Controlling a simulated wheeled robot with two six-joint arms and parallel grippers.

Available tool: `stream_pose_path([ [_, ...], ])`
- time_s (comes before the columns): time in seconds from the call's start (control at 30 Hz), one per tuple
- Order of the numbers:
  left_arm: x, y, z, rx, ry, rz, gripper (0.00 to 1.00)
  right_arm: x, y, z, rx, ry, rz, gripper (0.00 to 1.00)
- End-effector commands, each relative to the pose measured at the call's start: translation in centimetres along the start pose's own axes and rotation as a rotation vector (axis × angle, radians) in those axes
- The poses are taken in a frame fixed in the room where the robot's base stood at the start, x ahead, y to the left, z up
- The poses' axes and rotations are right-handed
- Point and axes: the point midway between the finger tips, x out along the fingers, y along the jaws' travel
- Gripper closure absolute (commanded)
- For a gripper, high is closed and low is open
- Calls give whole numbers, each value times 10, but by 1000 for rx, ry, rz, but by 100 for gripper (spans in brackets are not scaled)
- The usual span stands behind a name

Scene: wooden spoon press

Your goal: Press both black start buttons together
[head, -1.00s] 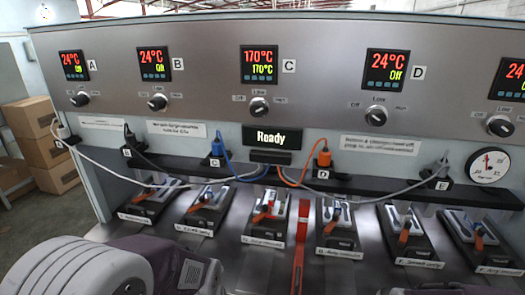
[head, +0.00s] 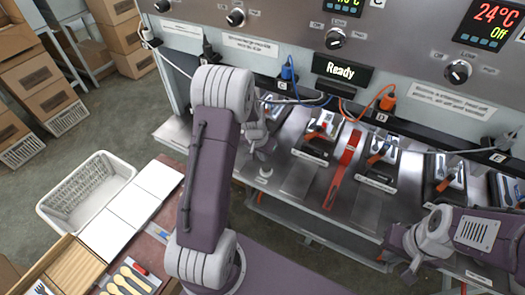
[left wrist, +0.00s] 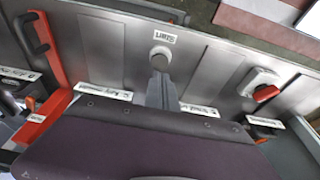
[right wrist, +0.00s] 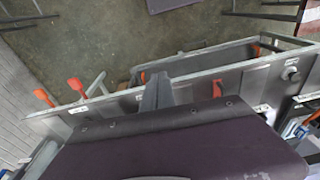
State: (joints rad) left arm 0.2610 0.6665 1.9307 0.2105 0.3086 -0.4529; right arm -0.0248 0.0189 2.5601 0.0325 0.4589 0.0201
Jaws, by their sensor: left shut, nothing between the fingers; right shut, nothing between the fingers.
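A round, pale-looking button (left wrist: 160,58) stands on the metal bench beside a white label in the left wrist view. It also shows in the head view (head: 265,172). My left gripper (head: 264,152) is shut and empty, close to this button; its fingertips in the left wrist view (left wrist: 159,78) lie just below it in the picture. I cannot tell if they touch. My right gripper (head: 408,274) is shut and empty near the bench's front edge at the right. A small dark round knob (right wrist: 291,73) shows at the far right in the right wrist view. No clearly black button shows near my right gripper.
A red lever (head: 342,168) lies across the bench between the arms. Spoon moulds (head: 381,155) line the bench, with cables above. A "Ready" display (head: 342,69) is on the panel. A white basket (head: 88,190) and wooden spoons (head: 133,279) are at lower left.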

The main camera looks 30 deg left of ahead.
Motion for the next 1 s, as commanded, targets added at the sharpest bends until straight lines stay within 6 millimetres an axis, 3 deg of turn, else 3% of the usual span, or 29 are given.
stream_pose_path([
  [0.1, 34, 0, 3, 1, -3, 0, 100, 25, 0, 3, 0, 0, 0, 100],
  [0.3, 65, 0, 2, 1, -1, -1, 100, 45, 1, 5, 0, 0, 0, 100],
  [0.9, 69, 0, 1, 1, -1, -1, 100, 45, 1, 4, -43, 1, -1, 100],
  [0.97, 69, 0, 1, 1, -1, -1, 100, 39, -2, -15, -102, 44, -6, 100],
  [1.0, 69, 0, 1, 1, -1, -1, 100, 34, -4, -35, -138, 81, -9, 100],
])
